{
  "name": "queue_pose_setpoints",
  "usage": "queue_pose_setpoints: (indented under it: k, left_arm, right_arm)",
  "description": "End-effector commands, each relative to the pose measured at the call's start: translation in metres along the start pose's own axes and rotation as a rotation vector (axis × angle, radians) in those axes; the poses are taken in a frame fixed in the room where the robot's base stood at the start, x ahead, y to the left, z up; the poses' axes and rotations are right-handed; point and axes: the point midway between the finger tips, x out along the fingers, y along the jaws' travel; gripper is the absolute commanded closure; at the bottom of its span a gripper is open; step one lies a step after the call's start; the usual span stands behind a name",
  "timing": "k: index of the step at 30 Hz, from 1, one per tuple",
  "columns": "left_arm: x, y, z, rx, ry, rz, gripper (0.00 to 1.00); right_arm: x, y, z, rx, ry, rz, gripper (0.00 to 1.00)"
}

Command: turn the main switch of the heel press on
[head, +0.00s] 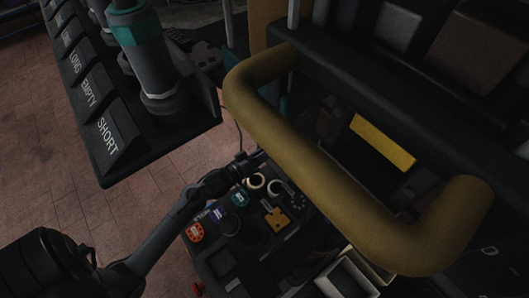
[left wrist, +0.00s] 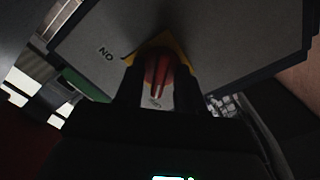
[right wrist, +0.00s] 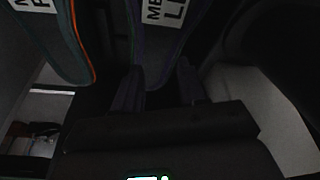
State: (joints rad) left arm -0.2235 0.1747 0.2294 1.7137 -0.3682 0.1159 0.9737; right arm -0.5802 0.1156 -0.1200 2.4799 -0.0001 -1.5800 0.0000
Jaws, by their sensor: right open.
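The main switch shows in the left wrist view as a red knob (left wrist: 158,72) on a yellow plate (left wrist: 178,44), set on a grey panel (left wrist: 215,35) with the word ON left of the knob. My left gripper (left wrist: 157,92) has its dark fingers on either side of the knob and is shut on it. In the head view the switch is hidden, and my left arm comes in from the lower left with its gripper hard to make out. My right gripper (right wrist: 160,88) is open and empty in the right wrist view, just below dark labelled tags (right wrist: 155,35).
A thick yellow padded bar (head: 310,165) crosses the head view. A black rack with labels such as SHORT and EMPTY (head: 92,100) stands at upper left. A dark panel with coloured round parts (head: 240,198) lies below the bar. Tiled floor (head: 40,150) is clear at left.

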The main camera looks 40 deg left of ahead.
Motion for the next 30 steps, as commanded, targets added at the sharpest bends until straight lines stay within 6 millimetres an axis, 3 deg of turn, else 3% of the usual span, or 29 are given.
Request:
queue_pose_setpoints:
  k: [1,7,20,30]
  left_arm:
    - [0.000,0.000,0.000,0.000,0.000,0.000,0.70]
    - [0.000,0.000,0.000,0.000,0.000,0.000,1.00]
    - [0.000,0.001,-0.001,0.043,0.000,-0.001,1.00]
    - [0.000,0.002,-0.003,0.265,-0.002,0.001,1.00]
  right_arm:
    - [0.000,0.000,0.000,0.001,0.000,0.000,0.58]
    - [0.000,0.000,0.000,0.001,0.000,0.000,0.58]
    - [-0.005,0.002,-0.001,-0.005,-0.001,0.005,0.58]
    - [-0.025,0.003,-0.008,-0.008,-0.001,0.006,0.58]
